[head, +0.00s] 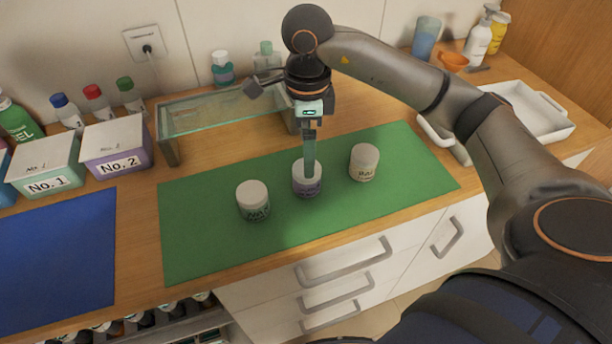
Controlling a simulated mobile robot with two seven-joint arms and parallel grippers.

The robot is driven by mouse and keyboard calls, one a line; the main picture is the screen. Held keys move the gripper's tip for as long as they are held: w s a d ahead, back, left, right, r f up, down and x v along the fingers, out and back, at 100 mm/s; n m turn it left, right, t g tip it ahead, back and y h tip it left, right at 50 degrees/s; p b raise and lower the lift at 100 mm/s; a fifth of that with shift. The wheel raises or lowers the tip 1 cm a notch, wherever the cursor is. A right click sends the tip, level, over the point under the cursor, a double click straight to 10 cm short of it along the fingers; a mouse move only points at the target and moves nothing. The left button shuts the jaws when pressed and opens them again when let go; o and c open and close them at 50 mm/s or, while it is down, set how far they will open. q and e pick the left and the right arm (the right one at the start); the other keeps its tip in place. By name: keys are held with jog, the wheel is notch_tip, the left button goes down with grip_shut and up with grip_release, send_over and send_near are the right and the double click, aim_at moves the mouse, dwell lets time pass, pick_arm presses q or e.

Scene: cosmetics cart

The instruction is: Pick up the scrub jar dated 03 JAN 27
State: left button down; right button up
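Three white-lidded jars stand upright on the green mat (205,250). The left jar (253,201) has a dark green label, the middle jar (307,189) a purple one, and the right jar (364,162) a pale one. The print is too small to read any date. My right gripper (309,172) points straight down at the middle jar, its visible finger in front of the lid. It is seen edge-on, so the gap between its fingers and any grip on the jar are hidden. My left gripper is out of view.
A glass-topped shelf (215,112) stands close behind the mat. Boxes No. 1 (45,167) and No. 2 (115,145) and a blue mat (55,255) are at left. A white tray (520,110) is at right. The mat's front is clear.

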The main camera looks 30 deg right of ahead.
notch_tip(320, 180, down, 8)
jog(key=shift+w+f+p, duration=0.1)
jog(key=shift+f+p, duration=0.1)
jog(key=shift+p, duration=0.35)
jog(key=c, duration=1.4)
